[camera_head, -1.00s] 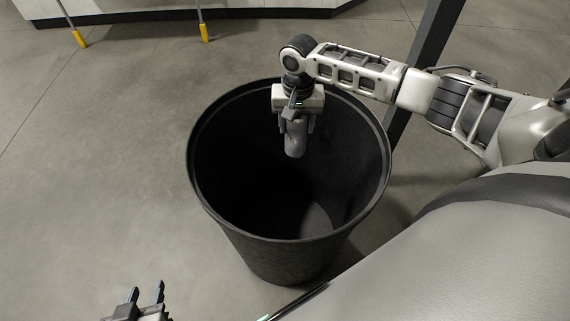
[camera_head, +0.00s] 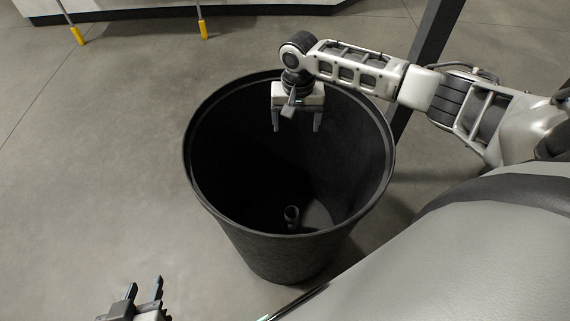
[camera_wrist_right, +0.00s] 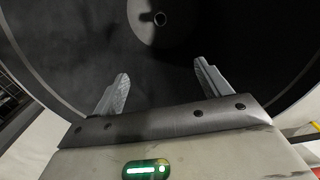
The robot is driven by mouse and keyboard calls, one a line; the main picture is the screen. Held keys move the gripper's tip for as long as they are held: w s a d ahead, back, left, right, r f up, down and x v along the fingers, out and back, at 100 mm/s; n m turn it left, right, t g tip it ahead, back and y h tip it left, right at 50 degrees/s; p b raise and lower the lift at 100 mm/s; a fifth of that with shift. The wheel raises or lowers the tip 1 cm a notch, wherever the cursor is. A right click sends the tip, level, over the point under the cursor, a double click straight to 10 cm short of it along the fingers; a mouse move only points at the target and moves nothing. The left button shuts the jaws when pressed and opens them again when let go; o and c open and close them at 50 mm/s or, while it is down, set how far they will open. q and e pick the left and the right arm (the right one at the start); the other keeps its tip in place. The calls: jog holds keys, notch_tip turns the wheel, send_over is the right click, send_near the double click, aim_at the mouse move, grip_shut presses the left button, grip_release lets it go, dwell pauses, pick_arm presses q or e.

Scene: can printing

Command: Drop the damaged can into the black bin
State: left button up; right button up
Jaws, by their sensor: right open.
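The black bin (camera_head: 270,255) stands on the floor in the middle of the head view, its round mouth open upward. My right gripper (camera_head: 296,127) hangs over the far part of the mouth, open and empty, pointing down. The can (camera_head: 292,214) is small and dark inside the bin, low down and apart from the gripper. In the right wrist view the can (camera_wrist_right: 160,18) is a small round shape near the bin's bottom, beyond the spread fingers (camera_wrist_right: 163,78). Damage on it is too small to see. My left gripper (camera_head: 145,287) is at the lower left with its fingers apart, empty.
Grey floor (camera_head: 90,170) is clear to the left of the bin. A dark post (camera_head: 428,50) rises behind the right arm. A platform edge (camera_head: 150,14) and yellow-footed legs (camera_head: 77,35) are at the back left.

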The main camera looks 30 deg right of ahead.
notch_tip(320, 180, up, 16)
jog(key=p, duration=0.1)
jog(key=shift+f, duration=0.1)
dwell(0.6)
